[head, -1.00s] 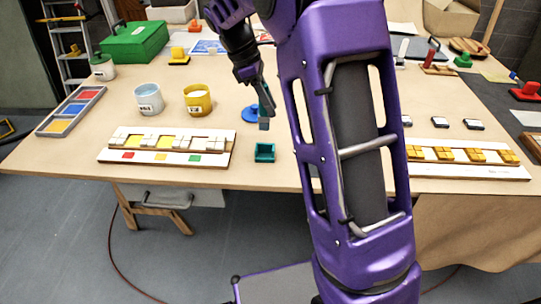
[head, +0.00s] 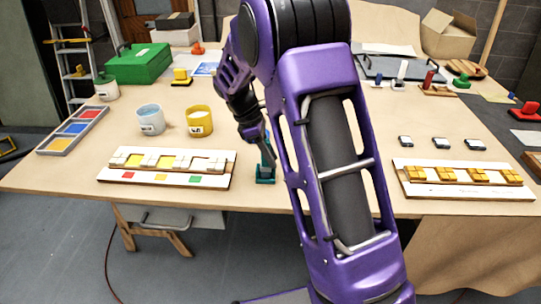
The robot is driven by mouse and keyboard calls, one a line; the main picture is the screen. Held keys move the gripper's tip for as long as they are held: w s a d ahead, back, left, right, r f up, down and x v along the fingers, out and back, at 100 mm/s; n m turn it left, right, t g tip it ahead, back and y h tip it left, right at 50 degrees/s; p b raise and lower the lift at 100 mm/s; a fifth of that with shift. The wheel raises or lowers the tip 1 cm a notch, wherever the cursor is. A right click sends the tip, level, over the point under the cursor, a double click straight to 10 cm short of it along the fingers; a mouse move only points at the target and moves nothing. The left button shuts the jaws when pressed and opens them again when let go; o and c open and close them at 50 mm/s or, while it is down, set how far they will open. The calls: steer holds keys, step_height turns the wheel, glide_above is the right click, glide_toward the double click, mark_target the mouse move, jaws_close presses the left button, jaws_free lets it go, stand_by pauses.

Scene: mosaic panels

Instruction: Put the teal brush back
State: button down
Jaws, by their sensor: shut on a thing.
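The teal brush (head: 267,158) is upright in my gripper (head: 265,143), which is shut on it. The brush's lower end is at the small teal holder (head: 265,180) near the table's front edge. The brush and holder overlap in this view, and I cannot tell how deep the brush is in it or whether it touches the bottom. My purple arm stands just right of them and hides part of the table.
A white panel with pale tiles (head: 107,178) lies left of the holder. A panel with yellow tiles (head: 475,190) lies at the right. A white cup (head: 150,120), a yellow cup (head: 199,122) and a colour tray (head: 43,148) stand at the left.

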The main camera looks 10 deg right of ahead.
steer(key=shift+f, duration=0.1)
steer(key=c, duration=1.2)
jaws_free()
steer(key=shift+f, duration=0.1)
steer(key=o, duration=0.5)
steer(key=p+v, duration=0.1)
steer(key=v, duration=1.1)
steer(key=shift+r, duration=0.25)
